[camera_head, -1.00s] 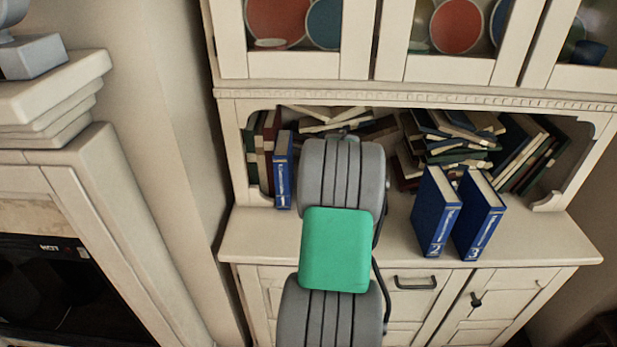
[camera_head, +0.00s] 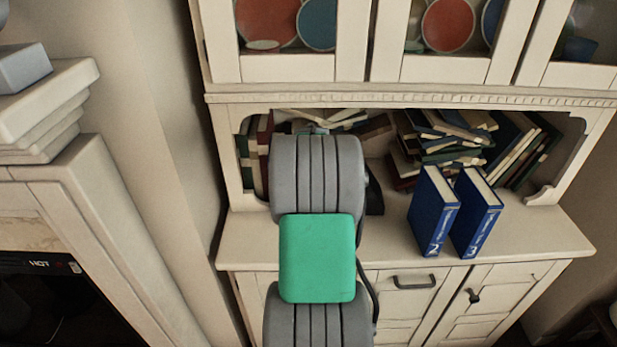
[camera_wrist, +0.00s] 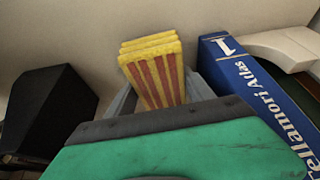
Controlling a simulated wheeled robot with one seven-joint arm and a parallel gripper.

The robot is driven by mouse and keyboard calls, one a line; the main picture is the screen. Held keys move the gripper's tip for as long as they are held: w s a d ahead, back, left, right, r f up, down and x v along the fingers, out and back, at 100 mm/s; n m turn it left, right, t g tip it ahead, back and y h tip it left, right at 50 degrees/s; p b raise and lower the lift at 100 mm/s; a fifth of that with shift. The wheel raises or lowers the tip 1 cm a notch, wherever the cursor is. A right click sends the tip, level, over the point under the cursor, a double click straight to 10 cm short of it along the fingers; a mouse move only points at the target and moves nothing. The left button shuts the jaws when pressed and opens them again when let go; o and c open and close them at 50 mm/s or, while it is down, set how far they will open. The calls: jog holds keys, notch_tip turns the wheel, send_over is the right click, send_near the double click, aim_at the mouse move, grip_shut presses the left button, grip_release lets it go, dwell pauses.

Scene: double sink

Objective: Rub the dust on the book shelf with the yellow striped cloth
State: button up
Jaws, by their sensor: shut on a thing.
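The yellow and red striped cloth (camera_wrist: 153,70) is folded in layers and held between the grey fingers of my gripper (camera_wrist: 160,96) in the wrist view. The gripper is shut on it. In the head view my arm hides both gripper and cloth. The book shelf (camera_head: 225,250) is a cream cabinet with an open niche above a worktop. In the wrist view the cloth is close to the pale surface, but I cannot tell whether they touch. I cannot make out any dust; my arm covers part of the worktop.
A blue book marked 1 (camera_wrist: 262,97) is close to the gripper on the right of the wrist view. Blue books 2 (camera_head: 434,212) and 3 (camera_head: 477,212) stand on the worktop. A black blocky shape (camera_wrist: 45,110) is at the left. Piled books (camera_head: 445,135) fill the niche.

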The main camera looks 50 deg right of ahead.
jog(key=shift+w+r+p, duration=0.2)
jog(key=shift+r+p, duration=0.2)
jog(key=shift+r, duration=0.55)
jog(key=shift+r+p, duration=0.9)
jog(key=shift+r, duration=0.75)
